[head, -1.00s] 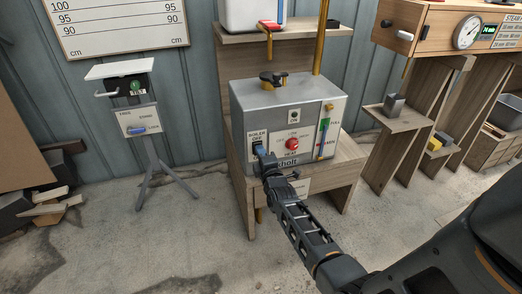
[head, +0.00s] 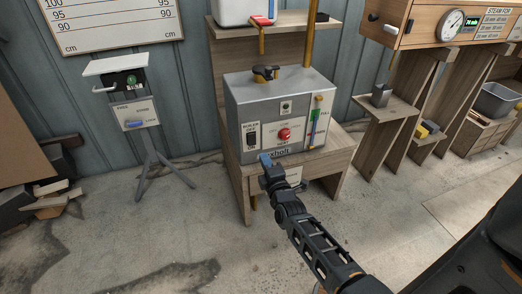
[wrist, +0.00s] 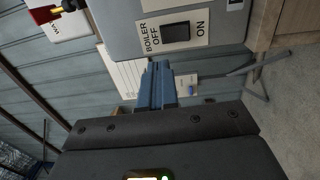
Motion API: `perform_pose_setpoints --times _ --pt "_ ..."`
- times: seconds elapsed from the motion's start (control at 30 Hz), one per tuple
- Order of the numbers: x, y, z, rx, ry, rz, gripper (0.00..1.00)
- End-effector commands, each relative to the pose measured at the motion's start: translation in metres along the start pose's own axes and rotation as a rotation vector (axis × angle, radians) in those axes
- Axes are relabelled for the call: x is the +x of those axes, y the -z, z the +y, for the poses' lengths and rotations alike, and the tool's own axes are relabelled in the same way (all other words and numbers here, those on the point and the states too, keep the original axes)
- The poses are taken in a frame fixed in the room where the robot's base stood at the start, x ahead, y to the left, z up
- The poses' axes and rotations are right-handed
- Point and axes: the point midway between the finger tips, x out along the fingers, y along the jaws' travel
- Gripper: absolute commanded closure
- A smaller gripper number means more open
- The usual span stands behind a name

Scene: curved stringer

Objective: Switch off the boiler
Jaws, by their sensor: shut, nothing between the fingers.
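The boiler is a grey metal box (head: 240,95) on a wooden stand. On the left of its front is a black rocker switch (head: 252,135) on a white plate marked BOILER OFF above and ON below. The switch also shows in the wrist view (wrist: 176,32), between OFF at left and ON at right. Which side is pressed in cannot be told. My gripper (head: 265,159) is shut and empty, its blue fingertips just below the switch plate in the head view. In the wrist view the fingertips (wrist: 158,85) are apart from the switch.
A red heat knob (head: 284,134) and a green gauge (head: 315,120) are beside the switch. A small stand with a blue lock lever (head: 143,123) is at left. Wooden shelves (head: 395,120) are at right. The floor in front is open.

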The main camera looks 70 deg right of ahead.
Motion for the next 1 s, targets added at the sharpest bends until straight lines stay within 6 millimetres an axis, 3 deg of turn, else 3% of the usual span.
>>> perform_pose_setpoints --times 0.2,0.87,1.0 --pt "-0.021 0.000 0.004 0.000 0.000 0.000 1.00" --pt "-0.023 0.000 0.004 0.000 0.000 0.000 1.00" --pt "-0.035 0.007 0.005 0.026 0.008 0.022 1.00"
